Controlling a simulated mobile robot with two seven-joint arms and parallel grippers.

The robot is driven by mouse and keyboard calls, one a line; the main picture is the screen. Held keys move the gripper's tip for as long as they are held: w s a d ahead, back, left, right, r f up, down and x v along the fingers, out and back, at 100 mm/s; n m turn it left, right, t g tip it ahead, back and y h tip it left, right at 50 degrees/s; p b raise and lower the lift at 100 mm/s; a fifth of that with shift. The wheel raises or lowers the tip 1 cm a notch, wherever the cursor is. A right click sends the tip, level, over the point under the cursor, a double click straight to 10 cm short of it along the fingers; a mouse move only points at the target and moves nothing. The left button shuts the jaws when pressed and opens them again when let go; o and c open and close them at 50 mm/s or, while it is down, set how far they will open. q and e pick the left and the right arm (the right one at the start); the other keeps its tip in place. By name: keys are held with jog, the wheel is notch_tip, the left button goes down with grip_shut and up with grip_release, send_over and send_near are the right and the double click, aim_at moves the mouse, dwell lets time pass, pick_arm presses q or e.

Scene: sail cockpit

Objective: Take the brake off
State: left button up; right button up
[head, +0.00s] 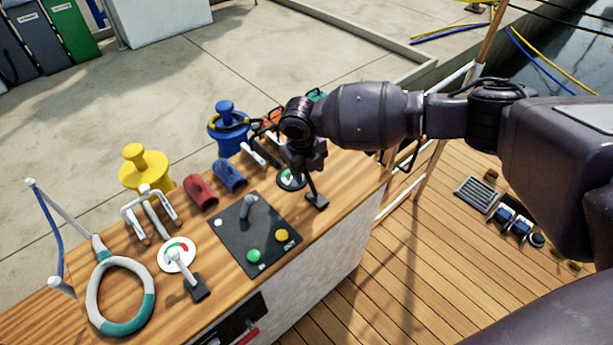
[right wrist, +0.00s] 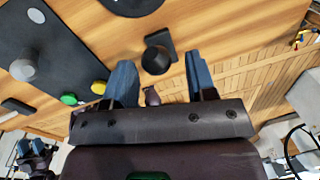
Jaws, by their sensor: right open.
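A dark lever on a small black base plate (head: 317,201) stands at the right end of the wooden console, beside a round dark and white dial (head: 291,179). My right gripper (head: 304,162) is over this lever. In the right wrist view, its two blue fingers (right wrist: 159,62) are apart, and the lever's dark round knob (right wrist: 156,59) shows between them. I cannot tell whether they touch it. A second lever (head: 184,271) with a grey handle stands at the left beside a white dial (head: 177,254) with red and green marks. No brake label is readable.
A black panel (head: 232,233) with a grey knob and green and yellow buttons lies between the levers. Red and blue fairleads (head: 201,193), yellow and blue winches (head: 146,168) and a ring-shaped wheel (head: 149,312) crowd the console. Wooden deck (head: 400,270) lies to the right.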

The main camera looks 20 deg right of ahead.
aim_at(308, 180)
jog(key=shift+d+f, duration=0.2)
jog(key=shift+f, duration=1.4)
jog(key=shift+c, duration=0.4)
grip_shut()
